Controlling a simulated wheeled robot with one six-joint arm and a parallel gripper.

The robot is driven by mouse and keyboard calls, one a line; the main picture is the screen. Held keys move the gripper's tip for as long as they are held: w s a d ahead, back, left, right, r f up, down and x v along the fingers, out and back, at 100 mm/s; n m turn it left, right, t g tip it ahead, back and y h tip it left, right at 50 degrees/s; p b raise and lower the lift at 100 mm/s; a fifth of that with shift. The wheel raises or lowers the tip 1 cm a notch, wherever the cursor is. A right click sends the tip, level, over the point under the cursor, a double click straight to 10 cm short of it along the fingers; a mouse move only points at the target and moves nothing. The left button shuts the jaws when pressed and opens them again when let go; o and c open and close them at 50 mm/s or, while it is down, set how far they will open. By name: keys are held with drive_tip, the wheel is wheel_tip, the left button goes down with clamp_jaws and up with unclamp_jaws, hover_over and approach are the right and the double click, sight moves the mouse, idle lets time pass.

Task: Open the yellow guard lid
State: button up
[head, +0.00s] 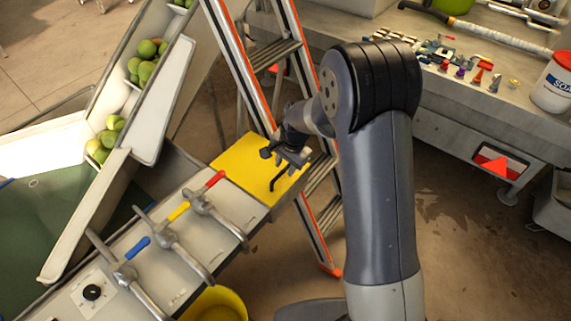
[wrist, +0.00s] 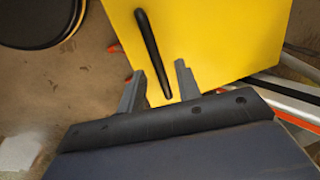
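The yellow guard lid (head: 238,158) lies flat and closed at the far right end of the grey press bench. It has a black bar handle (head: 279,179), which also shows in the wrist view (wrist: 152,52). My gripper (head: 290,160) is over the right part of the lid, close to the handle. In the wrist view my gripper (wrist: 161,80) is open, with its two grey fingers apart. The near end of the handle lies between the fingers in the picture. I cannot tell whether they touch it.
Three levers with red (head: 208,185), yellow (head: 179,211) and blue (head: 137,248) grips stand along the bench. A ladder (head: 272,55) stands right behind the lid. A chute with green fruit (head: 147,62) is at left. A yellow bucket (head: 216,304) is below the bench. A cluttered worktop is at right.

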drive_tip(key=shift+f, duration=0.1)
drive_tip(key=shift+c, duration=0.2)
clamp_jaws()
idle(0.4)
